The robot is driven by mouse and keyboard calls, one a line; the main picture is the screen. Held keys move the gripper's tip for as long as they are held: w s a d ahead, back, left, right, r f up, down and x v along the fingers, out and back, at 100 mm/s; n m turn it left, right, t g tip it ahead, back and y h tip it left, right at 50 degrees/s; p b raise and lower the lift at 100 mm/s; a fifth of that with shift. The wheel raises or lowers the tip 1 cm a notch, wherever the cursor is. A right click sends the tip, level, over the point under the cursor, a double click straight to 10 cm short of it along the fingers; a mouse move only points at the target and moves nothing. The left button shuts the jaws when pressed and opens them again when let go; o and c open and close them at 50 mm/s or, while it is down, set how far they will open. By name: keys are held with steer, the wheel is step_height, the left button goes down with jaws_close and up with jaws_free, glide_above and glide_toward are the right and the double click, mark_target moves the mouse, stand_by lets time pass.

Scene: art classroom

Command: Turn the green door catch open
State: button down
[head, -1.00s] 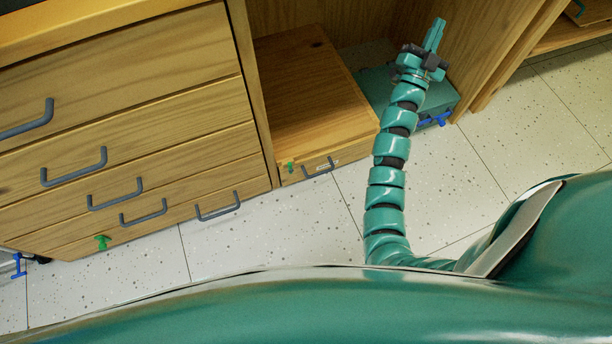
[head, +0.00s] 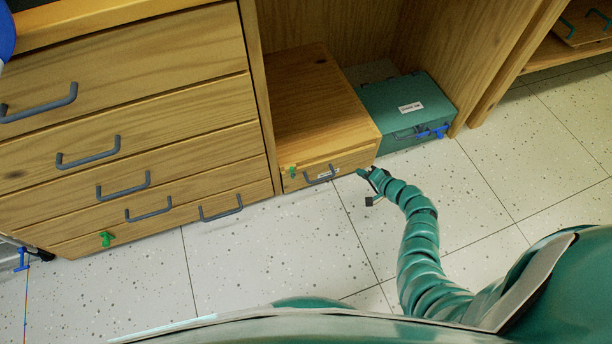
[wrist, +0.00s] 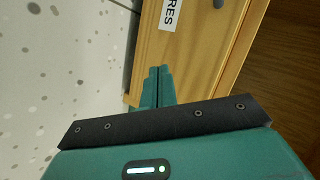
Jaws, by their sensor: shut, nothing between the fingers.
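A small green catch (head: 291,171) sits at the left end of the front of a low wooden box (head: 312,95), beside its grey handle and label. A second green catch (head: 107,239) is on the bottom drawer of the cabinet at left. My gripper (head: 362,172) is at the right end of the box front, to the right of the handle and apart from both catches. In the wrist view my gripper's fingers (wrist: 157,82) are together and empty, over the labelled wooden front (wrist: 190,55). No green catch shows in that view.
A teal case (head: 405,98) with a blue catch (head: 432,131) stands right of the box. The drawer cabinet (head: 130,150) with grey handles is at left. Another blue catch (head: 21,259) is at the far left. The speckled floor (head: 270,255) in front is clear.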

steer(key=s+a+r+n+g+y, duration=0.1)
steer(key=s+a+r+n+y, duration=0.1)
steer(key=s+a+r+y, duration=0.5)
steer(key=shift+a+r+g+y+b, duration=0.3)
steer(key=shift+a+r+y+b, duration=0.15)
steer(key=shift+r+y, duration=0.35)
steer(key=shift+f, duration=0.2)
steer(key=b, duration=0.2)
glide_toward(292, 173)
steer(key=w+a, duration=0.1)
steer(key=w, duration=0.1)
steer(key=w+a, duration=0.2)
steer(key=shift+w+a, duration=0.25)
steer(key=shift+w, duration=0.1)
steer(key=shift+s+a, duration=0.15)
steer(key=shift+a, duration=0.4)
